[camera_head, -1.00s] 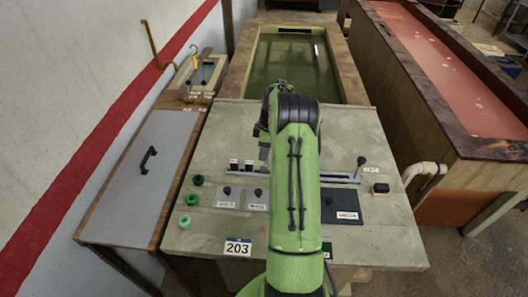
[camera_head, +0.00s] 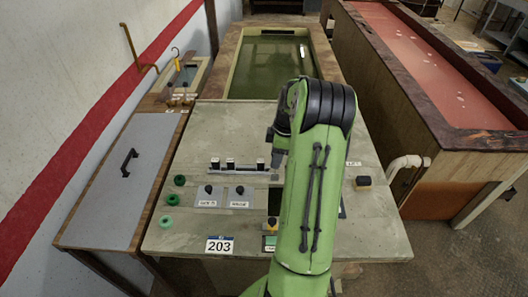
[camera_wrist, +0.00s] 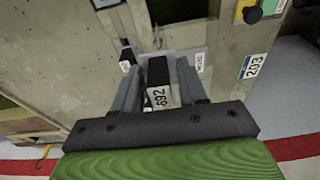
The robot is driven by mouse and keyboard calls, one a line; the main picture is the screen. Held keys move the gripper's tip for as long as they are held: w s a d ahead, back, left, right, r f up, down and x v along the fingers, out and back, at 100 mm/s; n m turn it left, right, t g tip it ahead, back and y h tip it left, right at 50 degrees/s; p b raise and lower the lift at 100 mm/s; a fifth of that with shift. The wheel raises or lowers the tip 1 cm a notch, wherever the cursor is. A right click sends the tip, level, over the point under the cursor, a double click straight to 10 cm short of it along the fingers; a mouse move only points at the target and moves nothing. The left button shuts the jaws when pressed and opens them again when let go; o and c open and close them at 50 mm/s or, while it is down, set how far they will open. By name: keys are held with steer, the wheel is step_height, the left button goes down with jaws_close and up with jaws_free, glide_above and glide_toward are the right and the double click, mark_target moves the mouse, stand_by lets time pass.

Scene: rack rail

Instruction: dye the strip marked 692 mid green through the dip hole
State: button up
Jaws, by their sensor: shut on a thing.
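My gripper (camera_wrist: 160,92) is shut on a dark strip with a white label marked 692 (camera_wrist: 160,98), which sits between its two grey fingers in the wrist view. In the head view the gripper end (camera_head: 275,152) is mostly hidden by my arm, beside the rail (camera_head: 238,170) on the concrete panel. Several dark pieces with pale tops stand along that rail (camera_head: 230,163).
A green-liquid tank (camera_head: 236,80) is behind the panel, and a long red-liquid tank (camera_head: 445,130) is at the right. Knobs on grey plates (camera_head: 240,195), a yellow block with a black knob (camera_head: 271,228) and the 203 sign (camera_head: 219,245) are nearby. A grey lid (camera_head: 120,180) is at left.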

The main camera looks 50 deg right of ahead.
steer(key=s+a+b, duration=0.1)
steer(key=s+b, duration=0.1)
steer(key=s, duration=0.5)
step_height(320, 180, down, 18)
steer(key=b, duration=1.4)
steer(key=shift+w+f, duration=0.2)
steer(key=shift+w, duration=0.1)
steer(key=shift+a, duration=0.1)
stand_by(4.7)
